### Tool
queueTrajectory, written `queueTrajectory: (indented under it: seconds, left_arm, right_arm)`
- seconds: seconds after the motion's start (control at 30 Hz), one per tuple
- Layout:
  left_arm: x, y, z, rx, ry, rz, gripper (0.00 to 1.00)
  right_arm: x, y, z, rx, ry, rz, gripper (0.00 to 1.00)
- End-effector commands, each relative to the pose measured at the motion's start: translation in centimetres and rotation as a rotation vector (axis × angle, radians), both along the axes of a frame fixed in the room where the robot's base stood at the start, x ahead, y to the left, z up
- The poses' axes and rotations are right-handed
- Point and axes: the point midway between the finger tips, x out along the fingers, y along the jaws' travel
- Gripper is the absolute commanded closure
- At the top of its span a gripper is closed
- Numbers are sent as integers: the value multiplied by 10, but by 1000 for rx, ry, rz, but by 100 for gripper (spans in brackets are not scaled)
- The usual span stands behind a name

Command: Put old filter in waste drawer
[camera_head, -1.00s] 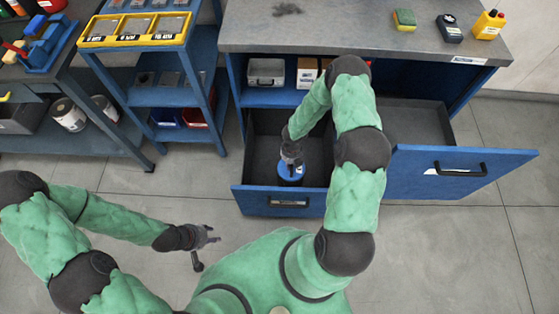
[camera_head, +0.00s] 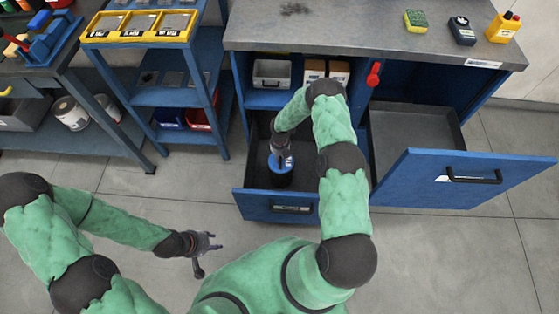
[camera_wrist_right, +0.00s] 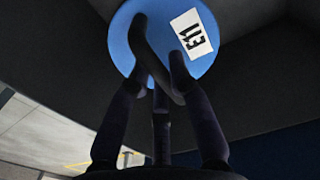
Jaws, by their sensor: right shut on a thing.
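The old filter (camera_head: 281,166) is a dark cylinder with a blue top, inside the open left drawer (camera_head: 277,208). My right gripper (camera_head: 281,157) reaches down into that drawer from above and is shut on the filter's dark handle. In the right wrist view the round blue top (camera_wrist_right: 126,50) carries a white label reading E11, and the fingers (camera_wrist_right: 160,75) close around the handle. Whether the filter touches the drawer floor cannot be told. My left gripper (camera_head: 210,243) is empty over the floor, its fingers apart.
A second open drawer (camera_head: 468,180) stands to the right, empty where visible. A workbench (camera_head: 370,30) with a sponge (camera_head: 416,21) and bottles lies above. A red knob (camera_head: 374,75) shows beside the boxes. A blue shelf cart (camera_head: 165,95) stands left.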

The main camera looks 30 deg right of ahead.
Motion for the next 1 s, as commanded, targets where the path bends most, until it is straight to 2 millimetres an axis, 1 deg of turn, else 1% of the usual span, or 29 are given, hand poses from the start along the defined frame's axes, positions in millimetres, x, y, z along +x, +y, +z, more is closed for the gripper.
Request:
queueTrajectory:
  seconds: [0.1,0.33,0.6,0.77,0.8,0.87,1.0]
  left_arm:
    - [0,0,-6,0,0,0,60]
    - [0,0,-23,0,0,0,60]
    - [0,0,-22,0,0,0,60]
    - [0,0,-22,0,0,0,60]
    - [0,0,-22,0,0,0,60]
    - [0,0,-22,0,0,0,60]
    - [0,0,-22,0,0,0,60]
  right_arm:
    - [6,0,-9,-1,-3,0,100]
    - [5,0,-34,-1,-2,0,100]
    - [6,0,-33,-1,-4,-1,100]
    - [5,0,-36,-1,-3,-1,100]
    - [4,0,-37,0,0,0,71]
    - [4,0,-37,0,0,0,56]
    - [4,0,-37,0,0,0,56]
